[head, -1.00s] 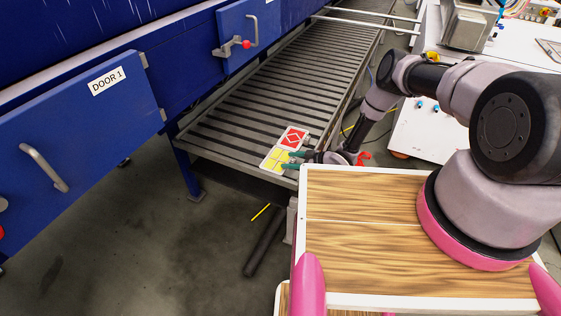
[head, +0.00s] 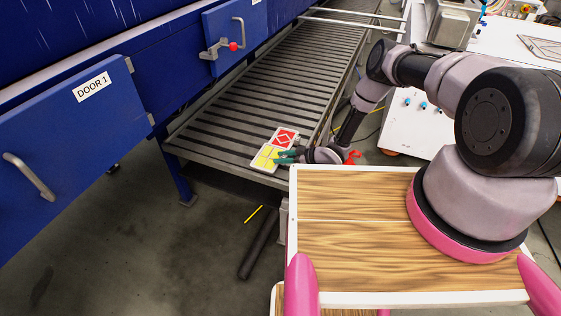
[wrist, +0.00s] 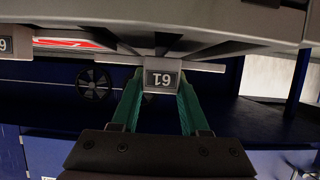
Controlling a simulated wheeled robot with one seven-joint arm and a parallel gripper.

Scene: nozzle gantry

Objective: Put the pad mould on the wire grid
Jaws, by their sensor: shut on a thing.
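A flat white-bordered mould with yellow pads (head: 264,158) lies at the near right end of the slatted conveyor, touching a red-patterned one (head: 285,138). I take the yellow one as the pad mould. My gripper (head: 286,156) reaches its right side from the right, with green fingers shut on its edge. In the wrist view the fingers close on a small grey tab (wrist: 159,79) with a dark number plate, under a grey underside. Part of the mould is hidden behind the fingers. A flat frame with crossing bars (head: 542,48), perhaps the wire grid, lies on the white table at the upper right.
The slatted conveyor (head: 290,75) runs away beside a blue machine with doors (head: 75,125). A white table (head: 420,120) stands to the right, bearing a grey metal unit (head: 450,22). Grey floor is open at the lower left.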

